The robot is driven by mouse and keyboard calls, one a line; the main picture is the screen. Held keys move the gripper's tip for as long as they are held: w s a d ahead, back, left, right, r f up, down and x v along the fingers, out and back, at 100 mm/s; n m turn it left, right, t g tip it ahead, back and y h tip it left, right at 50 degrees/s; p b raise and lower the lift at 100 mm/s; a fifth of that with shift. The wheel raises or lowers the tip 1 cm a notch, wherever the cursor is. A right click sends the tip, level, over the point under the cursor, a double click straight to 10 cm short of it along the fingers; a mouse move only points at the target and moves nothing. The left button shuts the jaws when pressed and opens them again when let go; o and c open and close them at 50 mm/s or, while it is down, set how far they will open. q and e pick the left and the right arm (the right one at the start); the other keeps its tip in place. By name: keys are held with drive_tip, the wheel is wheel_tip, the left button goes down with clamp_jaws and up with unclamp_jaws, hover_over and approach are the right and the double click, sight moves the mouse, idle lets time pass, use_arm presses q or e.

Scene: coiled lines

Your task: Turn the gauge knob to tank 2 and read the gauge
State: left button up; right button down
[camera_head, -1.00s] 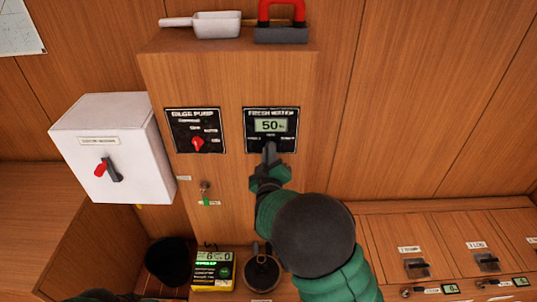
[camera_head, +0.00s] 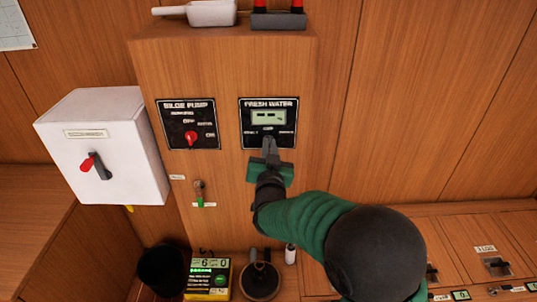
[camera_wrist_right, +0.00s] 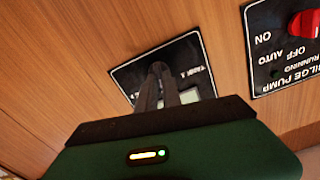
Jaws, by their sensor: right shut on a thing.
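The fresh water gauge panel (camera_head: 269,105) is a black plate on the wooden cabinet, with a small pale display (camera_head: 269,118). The display shows dashes rather than a number. My right gripper (camera_head: 269,146) is at the lower part of this panel, shut on the gauge knob, which its fingers hide. In the right wrist view the two dark fingers (camera_wrist_right: 162,75) come together over the panel (camera_wrist_right: 150,68), with the display partly behind them. The knob's pointing direction cannot be made out. My left gripper is not in view.
The bilge pump panel (camera_head: 188,124) with a red knob is just left of the gauge. A white box (camera_head: 103,147) with a red-and-black switch is further left. A key (camera_head: 199,192) hangs below. A scoop (camera_head: 200,13) lies on the cabinet top.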

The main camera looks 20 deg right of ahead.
drive_tip(key=shift+f+m+b, duration=0.2)
drive_tip(key=shift+m+b, duration=0.7)
drive_tip(key=shift+m, duration=0.2)
drive_tip(key=shift+f+m+b, duration=0.15)
drive_tip(key=shift+m+b, duration=0.75)
drive_tip(key=shift+m, duration=0.2)
drive_tip(key=shift+f+m+b, duration=0.2)
drive_tip(key=shift+m+b, duration=0.7)
drive_tip(key=shift+m, duration=0.2)
drive_tip(key=c, duration=1.6)
unclamp_jaws()
drive_tip(key=shift+c, duration=0.2)
drive_tip(key=shift+o, duration=0.6)
drive_tip(key=shift+w+r, duration=0.15)
drive_tip(key=shift+r, duration=0.1)
